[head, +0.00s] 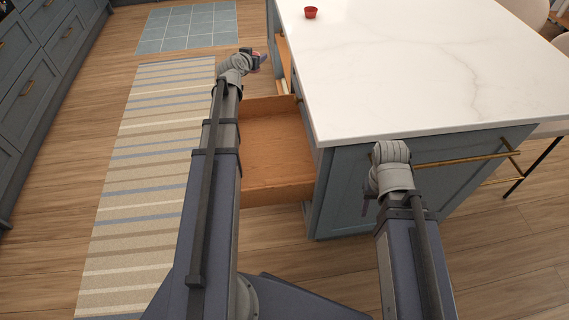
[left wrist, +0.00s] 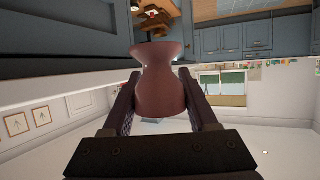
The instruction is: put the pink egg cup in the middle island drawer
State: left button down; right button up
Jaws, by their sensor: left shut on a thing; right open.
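The pink egg cup (left wrist: 160,88) is between the two fingers of my left gripper (left wrist: 159,76), which is shut on it. In the head view my left gripper (head: 254,57) is small, beyond the open drawer and left of the island, with a bit of the egg cup showing at its tip. An island drawer (head: 275,150) is pulled out to the left; its visible wooden floor is bare and my left arm covers its left part. My right gripper (head: 369,205) is open in front of the island's end panel, mostly hidden by its own wrist.
The island's white marble top (head: 420,70) carries a small red cup (head: 311,13) near its far end. Another wooden drawer edge (head: 284,62) shows farther along the island. A striped rug (head: 150,160) covers the aisle. A brass rail (head: 470,157) runs along the island's end.

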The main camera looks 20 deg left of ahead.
pick_arm(q)
jog(key=w+f+b, duration=0.2)
jog(key=f+b, duration=0.8)
jog(key=f, duration=0.1)
jog(key=w+a+f+b, duration=0.1)
jog(key=w+f+b, duration=0.1)
jog(key=f+b, duration=0.8)
jog(key=w+a+f+b, duration=0.1)
jog(key=w+f+b, duration=0.1)
jog(key=f+b, duration=0.8)
jog(key=shift+w+f+b, duration=0.15)
jog(key=shift+w+f, duration=0.05)
jog(key=shift+f, duration=0.35)
jog(key=shift+w+f+b, duration=0.15)
jog(key=shift+f, duration=0.35)
jog(key=shift+f+b, duration=0.65)
jog(key=shift+b, duration=0.05)
jog(key=shift+c, duration=0.9)
grip_release()
jog(key=shift+r, duration=0.15)
